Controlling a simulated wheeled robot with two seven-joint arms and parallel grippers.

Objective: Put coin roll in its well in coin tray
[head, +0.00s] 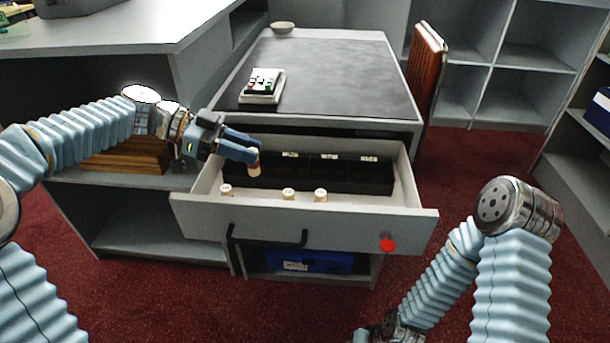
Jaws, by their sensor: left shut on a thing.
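My left gripper (243,148) is shut on a coin roll (254,165), a small pale cylinder with a reddish upper part, held roughly upright. The roll is over the left part of the black coin tray (345,184); I cannot tell whether its lower end is inside a well. The tray lies in the open drawer (300,229) and has several wells with small white labels along its back edge. The left label area is hidden by my gripper. My right arm shows at the lower right, its gripper out of the picture.
Three more pale rolls (288,194) stand in the drawer in front of the tray. The drawer front has a dark handle (267,238) and a red round knob (387,245). The dark countertop (340,80) above holds a card terminal (262,86) and a bowl (282,28).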

